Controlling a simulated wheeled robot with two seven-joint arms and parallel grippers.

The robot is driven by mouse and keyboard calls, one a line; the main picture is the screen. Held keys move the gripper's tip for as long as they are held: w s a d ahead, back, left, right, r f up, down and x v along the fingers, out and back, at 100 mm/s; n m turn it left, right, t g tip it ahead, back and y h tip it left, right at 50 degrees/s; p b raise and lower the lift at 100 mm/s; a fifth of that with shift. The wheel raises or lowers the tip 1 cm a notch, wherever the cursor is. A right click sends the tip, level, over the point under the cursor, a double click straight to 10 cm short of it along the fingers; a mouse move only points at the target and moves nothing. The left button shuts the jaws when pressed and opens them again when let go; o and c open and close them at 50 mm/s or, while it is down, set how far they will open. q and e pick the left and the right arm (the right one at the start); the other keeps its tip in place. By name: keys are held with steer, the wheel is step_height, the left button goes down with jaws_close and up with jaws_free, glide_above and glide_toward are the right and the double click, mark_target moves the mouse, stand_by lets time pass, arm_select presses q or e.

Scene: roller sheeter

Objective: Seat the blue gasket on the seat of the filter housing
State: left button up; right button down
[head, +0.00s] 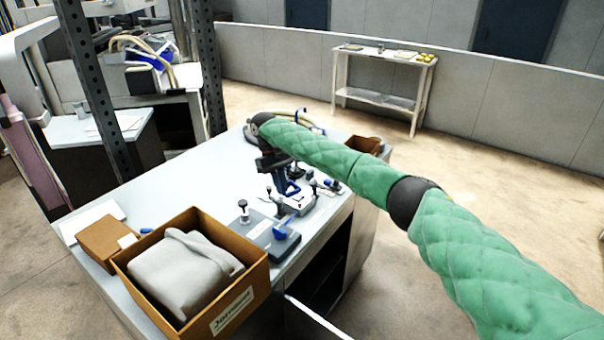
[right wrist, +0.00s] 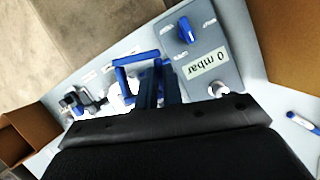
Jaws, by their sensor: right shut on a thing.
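My right gripper (head: 283,180) is above the work table, shut on the blue gasket (head: 292,188). In the right wrist view the gasket (right wrist: 138,58) is a blue rectangular frame, with the dark fingers (right wrist: 158,85) closed over one side. The pale filter housing (head: 300,204) is below it, with clamps and small fittings around it. In the right wrist view the housing (right wrist: 117,100) is partly hidden by the gasket and fingers. I cannot tell whether the gasket touches the seat. My left gripper is not in view.
A grey box with a blue knob (right wrist: 185,32) and a "0 mbar" label (right wrist: 207,66) stands beside the housing. A cardboard box (head: 238,300) holding grey cloth is at the table's near end. A smaller brown box (head: 103,240) is at left.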

steer(key=w+n, duration=0.1)
steer(key=n, duration=0.1)
steer(key=w+d+f+n+t, duration=0.1)
steer(key=w+n+h, duration=0.1)
steer(key=w+n, duration=0.1)
steer(key=shift+d+f+n+t, duration=0.3)
steer(key=shift+d+f, duration=0.05)
steer(key=shift+f, duration=0.05)
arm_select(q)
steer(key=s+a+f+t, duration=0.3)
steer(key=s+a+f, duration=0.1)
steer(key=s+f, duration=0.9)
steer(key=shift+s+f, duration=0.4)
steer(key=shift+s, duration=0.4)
arm_select(e)
steer(key=w+d+f+n+t+y, duration=0.1)
steer(key=w+d+n+t, duration=0.3)
steer(key=n, duration=1.1)
steer(key=shift+w+d+f+n+t, duration=0.25)
steer(key=shift+d+f+n+t, duration=0.2)
steer(key=shift+d+t, duration=0.3)
